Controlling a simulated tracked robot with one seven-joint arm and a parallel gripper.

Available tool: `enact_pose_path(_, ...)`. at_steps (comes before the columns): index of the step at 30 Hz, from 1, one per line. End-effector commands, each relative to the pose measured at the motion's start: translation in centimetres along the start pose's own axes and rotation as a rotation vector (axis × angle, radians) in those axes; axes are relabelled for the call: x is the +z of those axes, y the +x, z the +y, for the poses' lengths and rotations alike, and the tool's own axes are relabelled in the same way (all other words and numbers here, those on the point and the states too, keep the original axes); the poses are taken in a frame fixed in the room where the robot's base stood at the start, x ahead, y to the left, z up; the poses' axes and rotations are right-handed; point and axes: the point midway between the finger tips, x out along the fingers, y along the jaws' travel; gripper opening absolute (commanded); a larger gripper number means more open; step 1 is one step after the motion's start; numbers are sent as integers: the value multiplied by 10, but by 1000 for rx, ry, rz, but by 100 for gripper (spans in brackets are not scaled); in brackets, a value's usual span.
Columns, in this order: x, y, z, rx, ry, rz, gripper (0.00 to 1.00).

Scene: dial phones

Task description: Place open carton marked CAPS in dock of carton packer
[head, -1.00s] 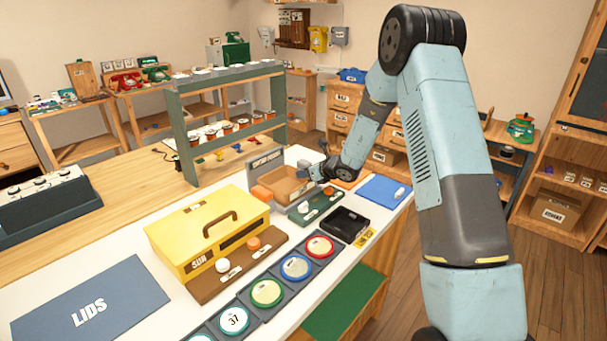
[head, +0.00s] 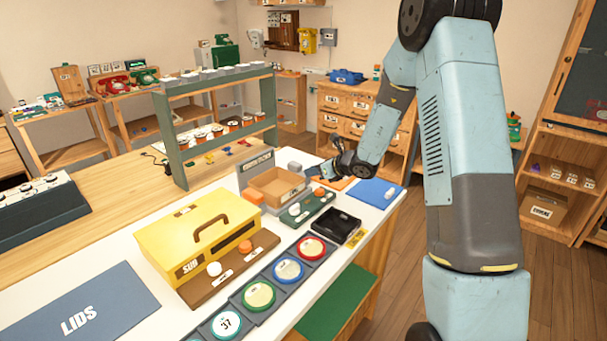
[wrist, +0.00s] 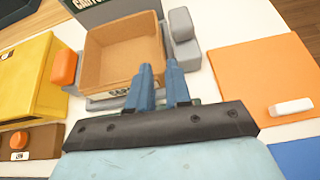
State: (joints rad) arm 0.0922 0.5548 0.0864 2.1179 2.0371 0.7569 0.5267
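The open brown carton (head: 278,187) sits upright and empty in the dock of the carton packer, in front of its grey sign (head: 256,166). In the wrist view the carton (wrist: 122,55) lies between an orange block (wrist: 64,68) on the left and a grey block (wrist: 182,25) on the right. Its near-wall label is partly hidden by a finger. My gripper (wrist: 160,72) has its two blue fingers apart, with nothing seen between them. In the head view my gripper (head: 333,171) is to the right of the carton, apart from it.
A green panel (head: 308,209) with white and orange knobs stands in front of the packer. A black tray (head: 330,228), a yellow SUB box (head: 195,233) and several coloured discs are nearer. Orange (wrist: 258,75) and blue (head: 375,192) mats lie right of the packer.

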Motion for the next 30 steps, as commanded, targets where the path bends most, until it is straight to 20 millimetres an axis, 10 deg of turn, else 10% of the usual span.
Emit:
enact_pose_path(14,6,-29,5,10,-29,0,19)
enact_pose_path(30,80,-151,118,256,-820,57,19)
